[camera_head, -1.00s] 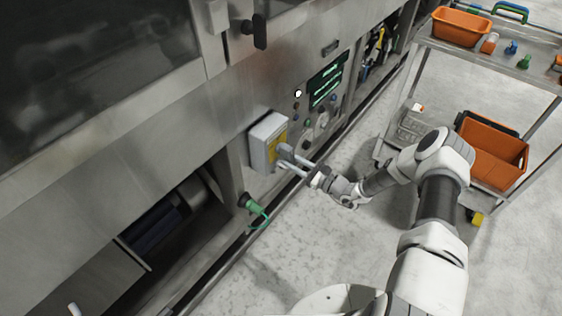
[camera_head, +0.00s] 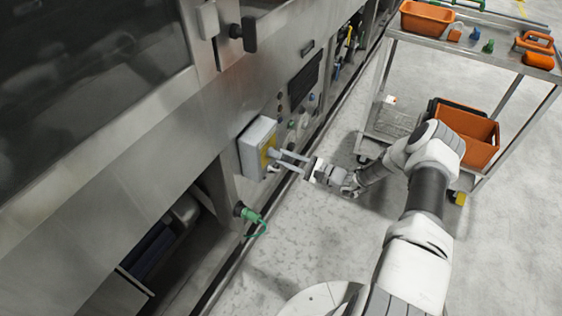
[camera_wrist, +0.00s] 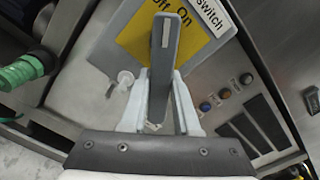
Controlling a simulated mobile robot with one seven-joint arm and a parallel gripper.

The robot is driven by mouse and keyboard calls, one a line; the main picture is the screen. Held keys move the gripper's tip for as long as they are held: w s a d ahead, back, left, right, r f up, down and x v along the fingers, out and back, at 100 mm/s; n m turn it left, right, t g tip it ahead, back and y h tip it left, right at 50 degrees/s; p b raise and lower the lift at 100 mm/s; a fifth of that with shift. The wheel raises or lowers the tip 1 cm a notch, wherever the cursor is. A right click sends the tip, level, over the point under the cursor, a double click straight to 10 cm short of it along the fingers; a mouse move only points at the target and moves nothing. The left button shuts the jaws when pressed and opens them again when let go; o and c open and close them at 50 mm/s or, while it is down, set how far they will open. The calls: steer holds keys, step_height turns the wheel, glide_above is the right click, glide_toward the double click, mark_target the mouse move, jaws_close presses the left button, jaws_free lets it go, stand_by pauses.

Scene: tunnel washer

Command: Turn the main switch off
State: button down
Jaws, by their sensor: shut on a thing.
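The main switch is a grey box (camera_head: 252,143) with a yellow plate on the washer's steel front. In the wrist view the yellow plate (camera_wrist: 195,38) reads "Off" and "On", beside a white label (camera_wrist: 212,14) ending in "switch". A dark grey lever handle (camera_wrist: 164,45) with a white mark crosses the plate between the two words. I cannot tell which word its mark points to. My gripper (camera_head: 277,160) is shut on this handle, with one finger on each side of it in the wrist view (camera_wrist: 162,88).
The washer's display (camera_head: 304,80) is dark, above several buttons and knobs. A green handle (camera_head: 249,214) projects below the switch box. A cart with orange bins (camera_head: 427,17) stands at the right. Open floor (camera_head: 300,235) lies between.

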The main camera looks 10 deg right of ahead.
steer(key=n, duration=0.3)
steer(key=r+n, duration=0.1)
steer(key=shift+w+d+n, duration=0.3)
steer(key=shift+w+d, duration=0.1)
steer(key=n, duration=0.1)
steer(key=r+n, duration=0.1)
steer(key=n, duration=0.1)
steer(key=r+n+p, duration=0.1)
steer(key=n, duration=0.1)
steer(key=shift+w+d, duration=0.15)
steer(key=shift+w, duration=0.05)
steer(key=shift+n, duration=0.4)
steer(key=c, duration=0.6)
jaws_free()
steer(key=shift+c, duration=0.2)
steer(key=p+v, duration=0.3)
steer(key=v, duration=1.4)
steer(key=shift+s, duration=0.2)
steer(key=shift+d, duration=0.1)
